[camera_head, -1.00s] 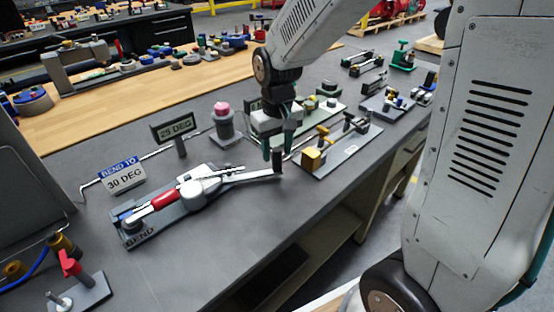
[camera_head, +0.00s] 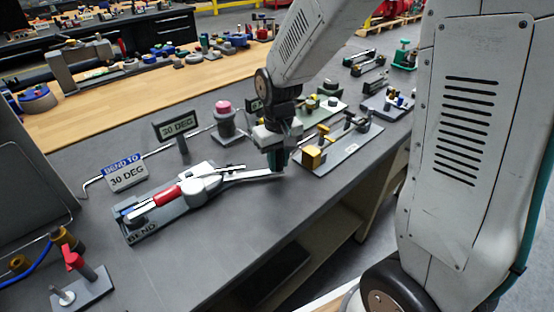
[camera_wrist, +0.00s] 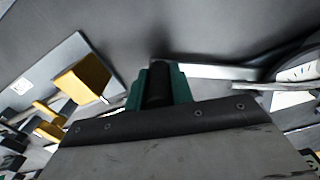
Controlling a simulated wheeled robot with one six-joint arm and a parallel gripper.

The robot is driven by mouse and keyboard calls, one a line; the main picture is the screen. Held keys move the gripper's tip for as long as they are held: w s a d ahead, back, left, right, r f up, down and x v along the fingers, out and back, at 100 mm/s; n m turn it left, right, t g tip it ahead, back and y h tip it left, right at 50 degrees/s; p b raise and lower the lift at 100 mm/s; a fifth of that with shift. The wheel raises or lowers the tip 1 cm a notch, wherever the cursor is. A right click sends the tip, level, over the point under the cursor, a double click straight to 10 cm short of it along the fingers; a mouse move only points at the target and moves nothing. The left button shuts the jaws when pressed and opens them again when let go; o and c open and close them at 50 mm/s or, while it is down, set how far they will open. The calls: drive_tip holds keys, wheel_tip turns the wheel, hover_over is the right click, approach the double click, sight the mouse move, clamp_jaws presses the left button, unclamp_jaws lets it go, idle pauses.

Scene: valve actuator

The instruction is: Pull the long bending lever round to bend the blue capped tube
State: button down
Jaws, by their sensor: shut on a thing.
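The bending tool (camera_head: 176,216), marked BEND, lies on the grey bench at the left centre. Its long pale lever (camera_head: 243,177) reaches right from the round hub and also shows in the wrist view (camera_wrist: 215,71). My gripper (camera_head: 278,163) is shut on the lever's far end; it also shows in the wrist view (camera_wrist: 158,88), where its green fingers hide the grip. A red handle (camera_head: 166,195) lies along the tool. Blue shows at the tool's left end, but the tube is too small to trace clearly. The display (camera_head: 179,126) appears to read 30 DEG.
The sign (camera_head: 125,175) reads BEND TO 30 DEG. A post with a pink top (camera_head: 224,110) stands behind the lever. A plate with a yellow block (camera_head: 313,157) lies close right of my gripper. Bare bench lies in front of the lever.

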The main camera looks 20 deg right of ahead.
drive_tip(key=shift+s, duration=0.2)
drive_tip(key=shift+w+d, duration=0.1)
drive_tip(key=shift+w, duration=0.05)
drive_tip(key=c, duration=1.2)
unclamp_jaws()
wheel_tip(320, 180, up, 8)
drive_tip(key=shift+f, duration=0.1)
drive_tip(key=shift+s, duration=0.2)
